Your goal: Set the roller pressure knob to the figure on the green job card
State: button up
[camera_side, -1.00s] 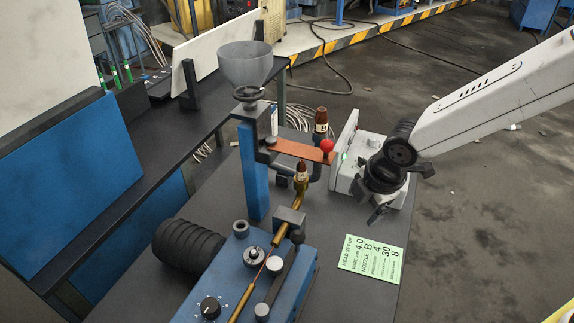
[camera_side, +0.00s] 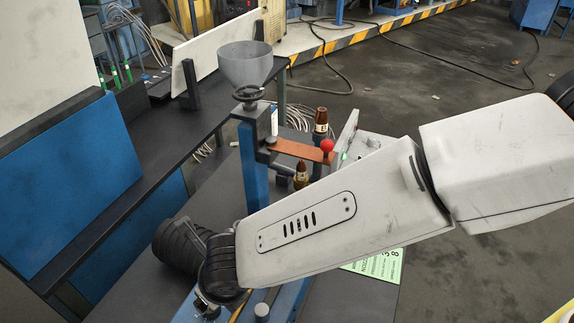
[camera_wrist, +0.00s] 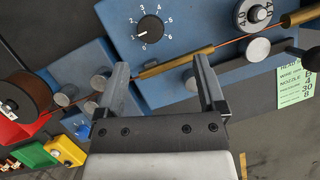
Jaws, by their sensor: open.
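A black knob (camera_wrist: 150,28) with a white pointer sits on the blue machine housing in the wrist view.
A second dial (camera_wrist: 252,12) reading 40 is at the upper right of the wrist view. A brass tube (camera_wrist: 180,62) with a copper wire crosses below the knob, beside silver rollers. A red-tipped lever (camera_side: 327,146) and a grey funnel (camera_side: 245,63) stand behind my arm.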

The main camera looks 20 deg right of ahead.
jog(key=shift+s+a+f+n, duration=0.15)
jog(key=shift+s+a+n, duration=0.2)
jog(key=shift+a+n, duration=0.25)
jog(key=shift+f, duration=0.1)
jog(key=shift+x, duration=3.8)
jog(key=shift+w, duration=0.1)
grip_shut()
jog(key=shift+m, duration=0.4)
